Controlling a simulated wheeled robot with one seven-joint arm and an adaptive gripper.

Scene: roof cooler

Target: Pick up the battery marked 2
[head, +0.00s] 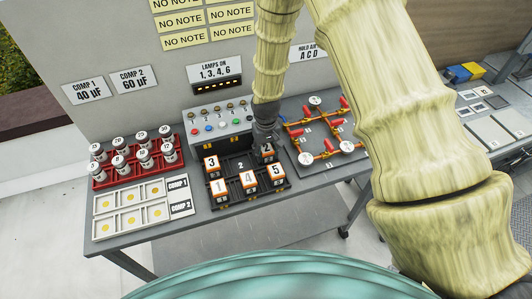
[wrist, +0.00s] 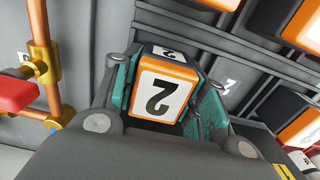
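The battery marked 2 (head: 267,150) is a dark block with an orange-edged white label, at the back right of the battery tray (head: 232,203). In the wrist view the battery (wrist: 162,92) sits between the teal pads of my gripper (wrist: 165,105), one finger on each side. My gripper (head: 266,137) points down over it and looks closed on it. A bare slot marked 2 (head: 240,165) shows to its left. I cannot tell whether the battery is clear of the tray.
Batteries 3 (head: 212,164), 1 (head: 218,188), 4 (head: 249,181) and 5 (head: 276,172) stand close by in the tray. A lamp panel (head: 219,120) rises behind. A board with copper pipes and red handles (head: 325,135) is at right; a red capacitor rack (head: 137,170) is at left.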

